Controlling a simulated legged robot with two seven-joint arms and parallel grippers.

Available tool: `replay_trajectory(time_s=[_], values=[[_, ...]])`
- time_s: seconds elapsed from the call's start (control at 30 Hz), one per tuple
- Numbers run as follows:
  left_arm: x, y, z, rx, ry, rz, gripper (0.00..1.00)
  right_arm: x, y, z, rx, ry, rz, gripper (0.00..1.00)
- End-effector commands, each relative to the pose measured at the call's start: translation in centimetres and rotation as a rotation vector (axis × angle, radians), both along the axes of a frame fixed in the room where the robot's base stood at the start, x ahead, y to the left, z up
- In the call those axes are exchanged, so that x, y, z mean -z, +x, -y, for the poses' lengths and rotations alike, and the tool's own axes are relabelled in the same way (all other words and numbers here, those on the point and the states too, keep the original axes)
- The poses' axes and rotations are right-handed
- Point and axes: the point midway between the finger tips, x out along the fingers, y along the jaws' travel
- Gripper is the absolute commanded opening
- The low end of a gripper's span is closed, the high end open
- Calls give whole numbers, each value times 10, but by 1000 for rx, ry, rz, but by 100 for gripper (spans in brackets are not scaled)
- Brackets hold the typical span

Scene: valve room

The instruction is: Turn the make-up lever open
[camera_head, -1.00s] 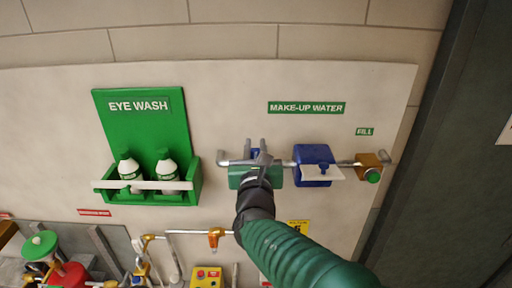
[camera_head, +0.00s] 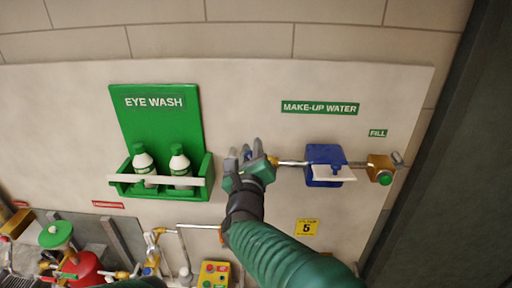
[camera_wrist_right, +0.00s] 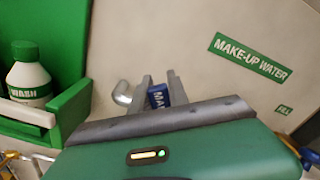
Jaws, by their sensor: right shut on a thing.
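My right gripper (camera_head: 244,154) is at the left end of the make-up water pipe (camera_head: 292,163), left of and below the green MAKE-UP WATER sign (camera_head: 320,108). In the right wrist view its two grey fingers (camera_wrist_right: 161,90) are shut on the blue make-up lever (camera_wrist_right: 158,96), which shows between them with part of its white lettering. The sign shows there too, to the right and tilted (camera_wrist_right: 249,59). In the head view the gripper covers most of the lever, so its exact angle is hard to tell.
A blue box (camera_head: 324,161) and a brass fill valve (camera_head: 380,168) sit on the pipe to the right. The green eye wash holder (camera_head: 156,112) with two bottles is close on the left. Valves and a yellow button box (camera_head: 213,274) lie below.

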Motion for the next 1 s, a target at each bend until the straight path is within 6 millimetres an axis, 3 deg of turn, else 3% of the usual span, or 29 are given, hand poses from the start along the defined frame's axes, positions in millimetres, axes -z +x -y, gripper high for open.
replay_trajectory(time_s=[0.53,0.57,0.7,1.0], values=[[-1,0,0,0,0,0,36,3,0,-3,-3,-35,-3,0],[-1,0,0,0,0,0,36,3,0,-3,-3,-35,-3,22],[-1,0,0,0,0,0,36,3,0,-3,-2,-35,-2,40],[0,0,0,0,0,0,36,2,-1,-3,-1,-35,-1,43]])
